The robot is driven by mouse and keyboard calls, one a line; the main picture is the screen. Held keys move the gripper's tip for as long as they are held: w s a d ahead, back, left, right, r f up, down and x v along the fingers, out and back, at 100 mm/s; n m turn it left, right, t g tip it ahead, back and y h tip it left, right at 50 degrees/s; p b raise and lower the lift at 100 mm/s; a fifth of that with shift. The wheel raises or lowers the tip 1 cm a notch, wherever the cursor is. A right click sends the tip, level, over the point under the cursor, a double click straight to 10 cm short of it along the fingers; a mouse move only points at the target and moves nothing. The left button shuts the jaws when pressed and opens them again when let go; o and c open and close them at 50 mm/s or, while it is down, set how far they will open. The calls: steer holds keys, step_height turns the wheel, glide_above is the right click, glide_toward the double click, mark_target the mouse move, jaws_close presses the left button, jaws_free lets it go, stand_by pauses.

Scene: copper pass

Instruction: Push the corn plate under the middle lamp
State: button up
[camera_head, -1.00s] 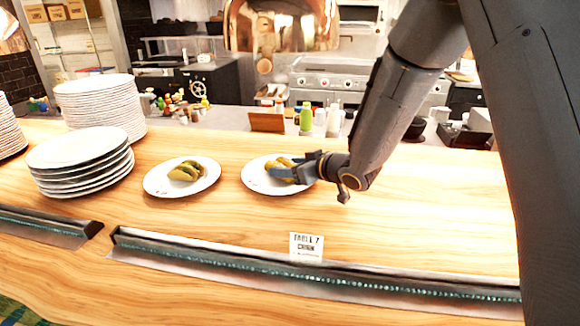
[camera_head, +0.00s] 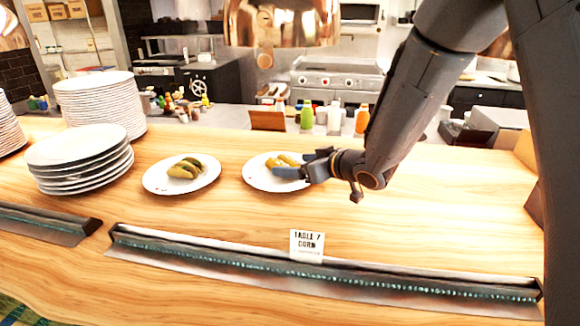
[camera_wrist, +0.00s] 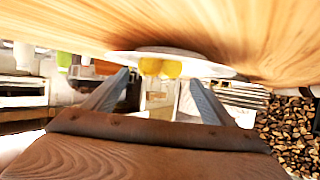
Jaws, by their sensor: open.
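The corn plate (camera_head: 259,181) is white and round, with yellow corn (camera_head: 283,161) on it, and sits on the wooden counter below the copper lamp (camera_head: 282,24) in the head view. My gripper (camera_head: 287,172) comes from the right and its fingers overlap the plate's right side; I cannot tell whether they touch it. In the wrist view the corn (camera_wrist: 160,67) and the plate's pale edge (camera_wrist: 200,66) show beyond and between my open, empty fingers (camera_wrist: 158,80).
Another white plate (camera_head: 154,182) with green food sits to the left. Plate stacks (camera_head: 82,180) stand further left. A ticket (camera_head: 307,245) reading "TABLE 7 CORN" stands on the front rail (camera_head: 200,255). The counter between plates and rail is clear. Bottles stand behind.

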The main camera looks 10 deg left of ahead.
steer(key=shift+b+v, duration=0.35)
steer(key=shift+v, duration=1.8)
steer(key=shift+s+a+r+p, duration=0.15)
steer(key=shift+s+p, duration=0.25)
steer(key=shift+s, duration=1.6)
steer(key=shift+s+d+r+p, duration=0.1)
steer(key=shift+s+r+p, duration=0.2)
steer(key=shift+s, duration=1.7)
steer(key=shift+s+a+r+p, duration=0.1)
steer(key=shift+s+p, duration=0.35)
steer(key=shift+s, duration=1.55)
